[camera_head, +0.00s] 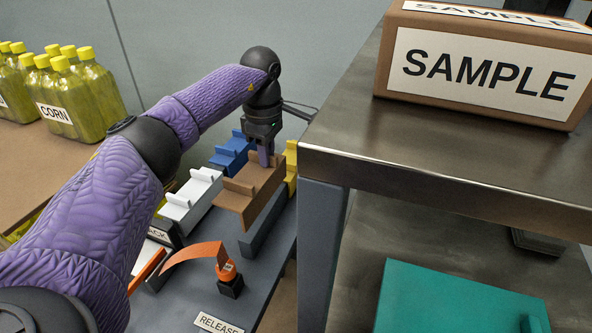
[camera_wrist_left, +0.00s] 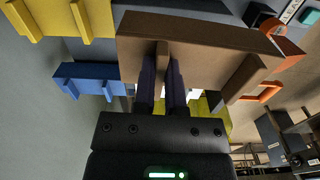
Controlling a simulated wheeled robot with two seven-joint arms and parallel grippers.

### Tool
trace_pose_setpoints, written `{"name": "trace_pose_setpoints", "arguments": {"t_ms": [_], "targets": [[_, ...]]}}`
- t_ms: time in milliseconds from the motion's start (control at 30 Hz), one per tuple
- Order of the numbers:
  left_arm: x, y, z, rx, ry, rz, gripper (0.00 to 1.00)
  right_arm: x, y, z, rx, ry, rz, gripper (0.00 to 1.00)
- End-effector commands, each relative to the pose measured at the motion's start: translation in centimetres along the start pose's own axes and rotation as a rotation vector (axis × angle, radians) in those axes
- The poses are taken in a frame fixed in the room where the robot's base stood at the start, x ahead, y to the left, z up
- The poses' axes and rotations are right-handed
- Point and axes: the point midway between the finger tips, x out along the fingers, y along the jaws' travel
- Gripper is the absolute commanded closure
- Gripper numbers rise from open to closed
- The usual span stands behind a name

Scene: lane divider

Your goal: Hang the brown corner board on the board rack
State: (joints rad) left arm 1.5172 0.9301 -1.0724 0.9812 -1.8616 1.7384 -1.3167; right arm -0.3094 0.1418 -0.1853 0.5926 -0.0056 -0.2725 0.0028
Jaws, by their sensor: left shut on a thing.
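The brown corner board (camera_head: 238,200) shows a broad flat face with raised ridges. In the left wrist view the brown corner board (camera_wrist_left: 200,38) fills the upper middle. My left gripper (camera_head: 264,158) is shut on one of its upright ridges; the dark fingers (camera_wrist_left: 162,88) sit either side of it. The board rack (camera_head: 264,226) shows as a dark grey bar beneath the brown board, with a partly hidden label ending in "ACK". I cannot tell whether the board touches the bar. My right gripper is not in view.
A white board (camera_head: 186,204), a blue board (camera_head: 232,150) and a yellow board (camera_head: 291,166) stand close around the brown one. An orange strip on a black base (camera_head: 230,286) stands in front. A steel table (camera_head: 400,150) with a SAMPLE box (camera_head: 480,75) is at right.

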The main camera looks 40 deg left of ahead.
Motion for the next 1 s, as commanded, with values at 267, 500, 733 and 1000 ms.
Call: {"name": "trace_pose_setpoints", "arguments": {"t_ms": [267,500,733,1000], "targets": [[0.1,0.1,-0.7,-0.046,-0.001,0.001,1.0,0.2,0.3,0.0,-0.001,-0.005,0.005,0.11],[-0.2,0.1,-0.6,-0.047,-0.001,0.001,1.0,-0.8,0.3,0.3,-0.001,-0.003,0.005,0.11],[3.8,0.1,-0.7,-0.045,0.001,-0.004,1.0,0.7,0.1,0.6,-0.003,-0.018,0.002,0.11],[7.4,0.1,-0.6,-0.045,0.001,-0.003,1.0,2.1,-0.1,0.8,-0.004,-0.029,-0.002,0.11]]}}
